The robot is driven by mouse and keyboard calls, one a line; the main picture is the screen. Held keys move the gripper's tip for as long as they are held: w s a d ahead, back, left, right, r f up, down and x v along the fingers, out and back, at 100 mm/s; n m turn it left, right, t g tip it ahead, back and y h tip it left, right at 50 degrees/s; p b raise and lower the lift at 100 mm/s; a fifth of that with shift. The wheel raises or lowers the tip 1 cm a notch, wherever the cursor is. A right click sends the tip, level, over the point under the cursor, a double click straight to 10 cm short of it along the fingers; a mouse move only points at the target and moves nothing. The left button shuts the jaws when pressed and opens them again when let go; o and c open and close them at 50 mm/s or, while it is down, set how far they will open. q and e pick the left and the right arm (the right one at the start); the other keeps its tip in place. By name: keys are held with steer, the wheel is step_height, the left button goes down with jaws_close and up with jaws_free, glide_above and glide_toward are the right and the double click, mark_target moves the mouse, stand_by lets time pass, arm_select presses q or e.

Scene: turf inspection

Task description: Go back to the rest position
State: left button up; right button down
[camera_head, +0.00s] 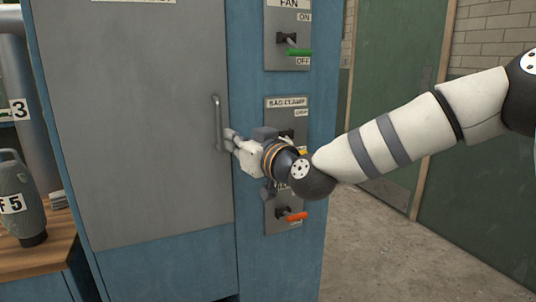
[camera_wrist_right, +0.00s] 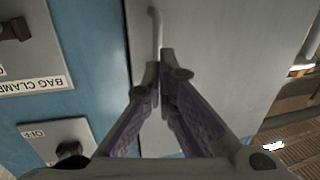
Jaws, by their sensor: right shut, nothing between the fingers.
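My right gripper (camera_head: 230,138) reaches in from the right and is at the edge of the grey cabinet door (camera_head: 135,120). Its fingertips are close beside the vertical door handle (camera_head: 217,122). In the right wrist view the fingers (camera_wrist_right: 163,65) are together with nothing between them, and the handle (camera_wrist_right: 157,28) shows just past the tips. I cannot tell whether they touch it. The door looks closed. My left gripper is not in view.
The blue cabinet front has a FAN switch panel (camera_head: 275,52), a BAG CLAMP panel (camera_head: 272,115) partly behind my wrist, and a panel with an orange lever (camera_head: 292,217). A wooden bench (camera_head: 40,256) with a grey-green canister (camera_head: 22,205) stands left. Floor (camera_head: 385,260) is clear at right.

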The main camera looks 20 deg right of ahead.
steer(key=p+v, duration=0.1)
steer(key=v, duration=0.8)
steer(key=s+a+f+m+g, duration=0.1)
steer(key=s+f+g, duration=0.3)
steer(key=f, duration=0.7)
steer(key=s+f+g+h, duration=0.1)
steer(key=s+f+g, duration=0.2)
steer(key=s+f, duration=0.6)
steer(key=s+a+f+m+g, duration=0.1)
steer(key=s+f+g, duration=0.2)
steer(key=f, duration=1)
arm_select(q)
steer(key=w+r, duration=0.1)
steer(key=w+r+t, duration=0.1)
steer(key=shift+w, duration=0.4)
arm_select(e)
steer(key=s+d+f+g+h, duration=0.1)
steer(key=s+d+f+g, duration=0.1)
steer(key=s, duration=0.7)
steer(key=s+d+f+m+g+h, duration=0.1)
steer(key=s+f+g, duration=0.3)
steer(key=s, duration=0.5)
steer(key=s+d+f+g+h, duration=0.1)
steer(key=s+d+f+g, duration=0.1)
steer(key=s+f, duration=0.3)
steer(key=s+d, duration=0.1)
steer(key=s, duration=0.3)
steer(key=shift+d+f+g+h, duration=0.2)
steer(key=shift+g+h, duration=0.1)
steer(key=shift+g, duration=0.1)
